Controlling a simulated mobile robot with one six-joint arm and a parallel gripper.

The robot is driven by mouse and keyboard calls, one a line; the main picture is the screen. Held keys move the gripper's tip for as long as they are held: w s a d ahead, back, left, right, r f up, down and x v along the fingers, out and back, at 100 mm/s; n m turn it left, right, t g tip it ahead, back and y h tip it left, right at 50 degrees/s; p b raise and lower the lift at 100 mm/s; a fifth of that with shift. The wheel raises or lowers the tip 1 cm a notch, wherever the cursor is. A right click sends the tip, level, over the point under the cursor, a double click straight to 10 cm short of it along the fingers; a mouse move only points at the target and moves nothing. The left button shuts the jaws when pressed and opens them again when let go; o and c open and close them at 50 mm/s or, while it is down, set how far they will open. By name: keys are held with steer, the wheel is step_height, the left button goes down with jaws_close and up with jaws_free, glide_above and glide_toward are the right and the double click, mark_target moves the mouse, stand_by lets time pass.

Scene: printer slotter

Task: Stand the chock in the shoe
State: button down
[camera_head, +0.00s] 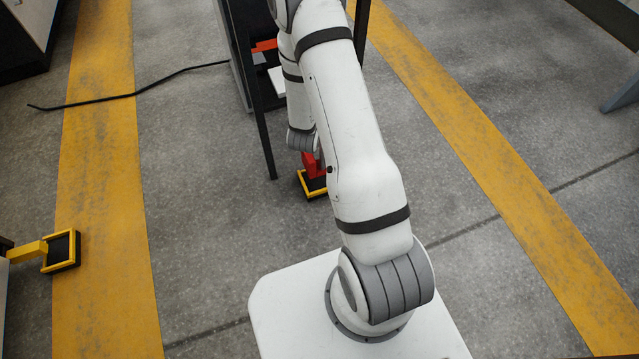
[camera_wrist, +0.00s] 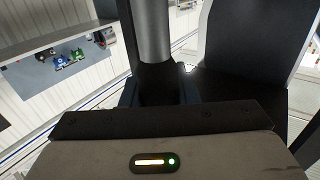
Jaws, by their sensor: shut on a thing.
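In the wrist view my gripper (camera_wrist: 159,95) is shut on a dark piece (camera_wrist: 160,78) between its two fingers. I take the piece to be the chock, though little of its shape shows. In the head view my arm hides the gripper fingers. A yellow-rimmed black tray (camera_head: 316,188), which looks like a shoe, is low beside my wrist, with a red part (camera_head: 313,165) above it. I cannot tell how the red part joins it. A similar yellow-rimmed black shoe (camera_head: 62,250) sticks out on a yellow bar at the left.
A dark-posted rack (camera_head: 255,100) with red and white items stands behind my arm. A black cable (camera_head: 140,93) crosses the floor at the upper left. Yellow floor bands run left and right; the grey floor right of my arm is clear. A large dark panel (camera_wrist: 250,50) is close in the wrist view.

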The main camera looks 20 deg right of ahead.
step_height(320, 180, down, 10)
steer(key=b, duration=1)
steer(key=shift+f, duration=0.15)
stand_by(2.1)
steer(key=c, duration=1.4)
jaws_free()
steer(key=o, duration=0.4)
steer(key=shift+f, duration=0.1)
steer(key=shift+c, duration=0.2)
steer(key=p+v, duration=0.1)
steer(key=v, duration=0.7)
steer(key=shift+p, duration=0.3)
steer(key=shift+f, duration=0.1)
